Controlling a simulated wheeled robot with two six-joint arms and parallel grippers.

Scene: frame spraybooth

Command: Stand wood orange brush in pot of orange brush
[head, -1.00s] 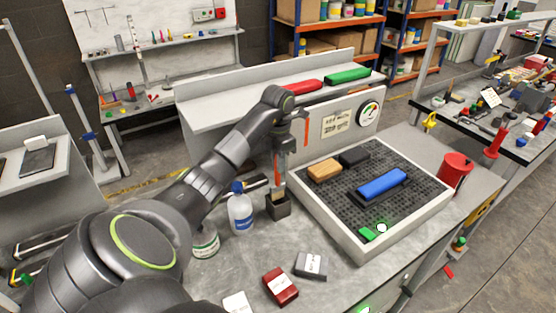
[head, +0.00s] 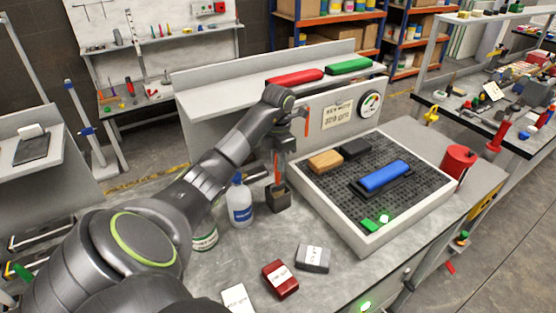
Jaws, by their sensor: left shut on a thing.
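My left gripper (head: 282,148) is shut on the wood orange brush (head: 277,164), which is upright, with its orange part below the jaws. The small dark square pot (head: 278,201) stands on the grey bench beside the perforated tray. The brush's lower end is at the pot's mouth and appears to be inside it. The pot's inside and any other brush in it cannot be made out. My right gripper is not in view.
A white bottle with a blue label (head: 240,204) and a tin (head: 204,238) stand left of the pot. The perforated tray (head: 330,208) holds a blue block (head: 384,174). Red (head: 281,279) and grey (head: 312,258) boxes lie in front.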

